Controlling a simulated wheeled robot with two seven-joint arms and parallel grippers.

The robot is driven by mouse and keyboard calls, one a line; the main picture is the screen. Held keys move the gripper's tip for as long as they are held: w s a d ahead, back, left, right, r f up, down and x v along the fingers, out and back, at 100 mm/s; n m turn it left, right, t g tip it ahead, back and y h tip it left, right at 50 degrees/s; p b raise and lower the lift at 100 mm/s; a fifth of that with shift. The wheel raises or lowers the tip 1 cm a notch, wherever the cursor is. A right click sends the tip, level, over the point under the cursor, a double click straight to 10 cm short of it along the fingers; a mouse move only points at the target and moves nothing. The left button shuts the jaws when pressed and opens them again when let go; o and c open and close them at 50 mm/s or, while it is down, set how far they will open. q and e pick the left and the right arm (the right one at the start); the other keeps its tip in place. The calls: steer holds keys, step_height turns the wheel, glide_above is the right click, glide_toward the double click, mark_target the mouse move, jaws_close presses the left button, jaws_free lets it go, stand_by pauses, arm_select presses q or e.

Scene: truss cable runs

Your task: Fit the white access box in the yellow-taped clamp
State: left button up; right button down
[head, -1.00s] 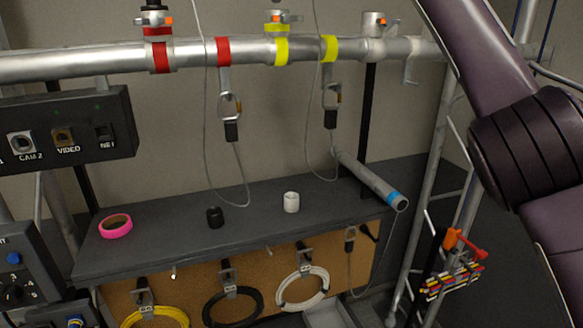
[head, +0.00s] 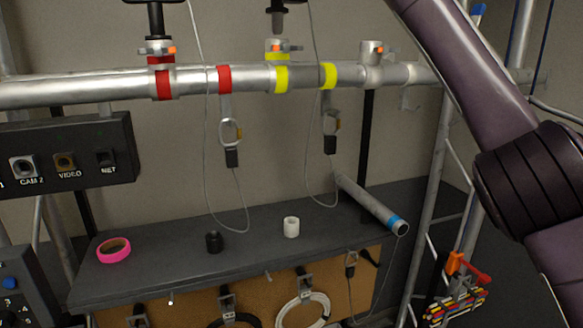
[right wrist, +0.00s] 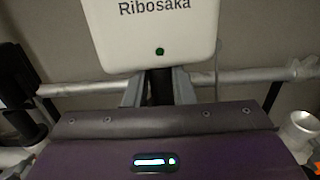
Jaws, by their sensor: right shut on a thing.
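The white access box (right wrist: 152,28), lettered "Ribosaka" with a green light, shows in the right wrist view. My right gripper (right wrist: 159,88) is shut on its dark stem below the box; the box is above the head view's frame. In the head view, a dark stem with a grey spigot (head: 277,20), apparently the box's, hangs above the yellow-taped clamp (head: 278,52) with a small gap, roughly upright. The clamp sits on the silver pipe by a yellow band and has an orange-tipped handle. My left gripper is not in view.
A red-taped clamp (head: 157,52) at left holds another dark stem. A bare clamp (head: 371,52) stands at right. Thin safety cables with carabiners (head: 330,122) hang from the pipe. Pink tape (head: 114,250), a black cup (head: 214,241) and a white cup (head: 291,227) stand on the shelf.

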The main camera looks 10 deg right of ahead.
steer(key=shift+a+r, duration=0.1)
stand_by(0.4)
steer(key=shift+f+b, duration=1.85)
steer(key=shift+f, duration=0.75)
stand_by(0.4)
steer(key=c, duration=1.1)
jaws_free()
steer(key=shift+c, duration=0.2)
steer(key=shift+s+f+b, duration=0.2)
steer(key=shift+s+b, duration=0.2)
steer(key=shift+b, duration=0.1)
steer(key=b, duration=0.4)
glide_toward(278, 12)
steer(key=shift+x, duration=0.8)
